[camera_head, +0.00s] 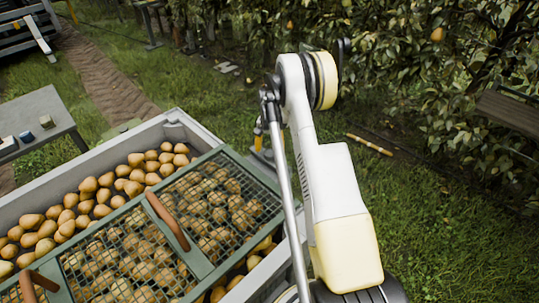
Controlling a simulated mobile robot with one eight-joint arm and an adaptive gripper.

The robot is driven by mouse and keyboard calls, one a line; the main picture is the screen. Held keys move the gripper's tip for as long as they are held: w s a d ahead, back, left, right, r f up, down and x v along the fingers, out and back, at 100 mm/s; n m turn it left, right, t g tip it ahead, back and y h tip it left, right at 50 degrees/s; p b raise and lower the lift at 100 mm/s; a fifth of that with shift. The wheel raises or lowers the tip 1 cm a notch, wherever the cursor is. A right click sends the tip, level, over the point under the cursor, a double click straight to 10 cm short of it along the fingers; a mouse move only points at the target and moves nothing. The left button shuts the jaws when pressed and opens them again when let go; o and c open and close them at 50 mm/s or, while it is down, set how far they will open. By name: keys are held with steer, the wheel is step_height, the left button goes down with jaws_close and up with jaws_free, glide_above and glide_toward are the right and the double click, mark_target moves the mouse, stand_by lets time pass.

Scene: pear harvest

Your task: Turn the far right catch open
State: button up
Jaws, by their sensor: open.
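A green-framed mesh lid (214,272) lies over part of the grey crate (100,158) of pears. Two brown wooden bars sit on its frame, the farther bar (168,222) and the nearer bar (38,283). I cannot tell whether either bar is a catch. My gripper (262,146) shows only as small dark and yellow parts left of my arm, beyond the lid's far right corner. It is open, and mostly hidden.
Pears (100,185) lie uncovered along the crate's far left side and under the mesh. A grey table (45,110) with small items stands at the left. Grass is open beyond the crate. Leafy trees (440,75) and a wooden bench (508,110) stand at the right.

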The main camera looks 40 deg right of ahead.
mark_target(269, 152)
step_height(269, 152, up, 10)
steer(key=shift+f, duration=0.15)
stand_by(0.3)
steer(key=s+a+r+n+t, duration=0.15)
steer(key=s+a+r, duration=0.25)
steer(key=a+r, duration=0.5)
steer(key=s+a+r+n+t, duration=0.1)
steer(key=s+a+r+n, duration=0.2)
steer(key=a+r, duration=0.55)
steer(key=s+a+r+n+t, duration=0.2)
steer(key=s+a, duration=0.4)
steer(key=s, duration=0.4)
steer(key=s+a+r+n+t, duration=0.1)
steer(key=s+a+n, duration=0.3)
steer(key=s, duration=0.6)
steer(key=a+t, duration=0.1)
steer(key=a, duration=0.1)
steer(key=shift+a+r+n+t, duration=0.35)
steer(key=shift+a+r, duration=0.05)
